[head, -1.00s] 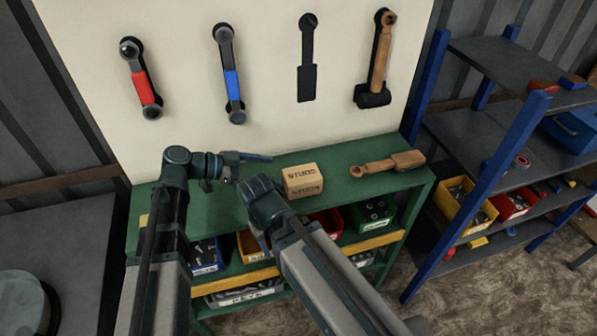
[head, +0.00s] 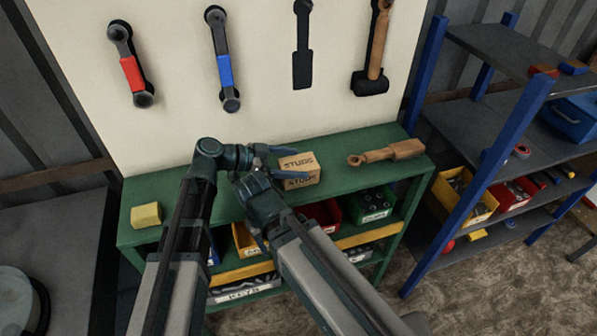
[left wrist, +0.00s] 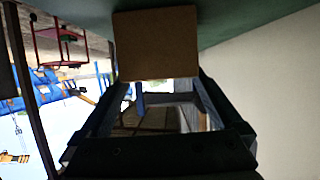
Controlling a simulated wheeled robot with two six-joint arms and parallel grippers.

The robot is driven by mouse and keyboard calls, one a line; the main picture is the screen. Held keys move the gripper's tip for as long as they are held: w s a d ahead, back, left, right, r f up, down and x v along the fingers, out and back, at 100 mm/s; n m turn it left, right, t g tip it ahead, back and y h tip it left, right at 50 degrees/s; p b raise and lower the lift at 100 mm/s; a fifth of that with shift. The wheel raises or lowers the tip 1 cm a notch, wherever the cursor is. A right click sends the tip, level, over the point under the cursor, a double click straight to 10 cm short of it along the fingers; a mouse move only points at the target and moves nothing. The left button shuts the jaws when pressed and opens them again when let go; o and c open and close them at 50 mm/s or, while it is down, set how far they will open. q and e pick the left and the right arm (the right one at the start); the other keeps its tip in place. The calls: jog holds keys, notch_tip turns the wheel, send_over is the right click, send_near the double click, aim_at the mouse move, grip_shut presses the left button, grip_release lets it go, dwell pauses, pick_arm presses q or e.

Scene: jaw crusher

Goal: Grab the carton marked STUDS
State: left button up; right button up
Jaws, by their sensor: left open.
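The carton marked STUDS (head: 302,163) is a small tan box standing on the green bench top, its lettering facing me. My left gripper (head: 295,163) is open at the carton's left side, with one finger overlapping its front face in the head view. In the left wrist view the carton (left wrist: 155,42) shows as a plain brown face at the ends of the two open fingers (left wrist: 160,88). I cannot tell whether the fingers touch it. My right arm's wrist crosses in front of the bench; its fingers cannot be made out.
A wooden-handled tool (head: 388,153) lies right of the carton and a yellow block (head: 146,215) at the bench's left end. Bins fill the shelf below. Tools hang on the pale board (head: 262,80) behind. A blue-framed rack (head: 515,130) stands at the right.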

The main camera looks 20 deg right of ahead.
aim_at(300, 162)
pick_arm(q)
jog(key=b+x, duration=0.2)
jog(key=x, duration=0.2)
jog(key=shift+w+f, duration=0.1)
jog(key=shift+f, duration=0.2)
jog(key=shift+d, duration=0.45)
grip_shut()
jog(key=shift+r, duration=0.15)
notch_tip(300, 162, up, 10)
jog(key=p, duration=1)
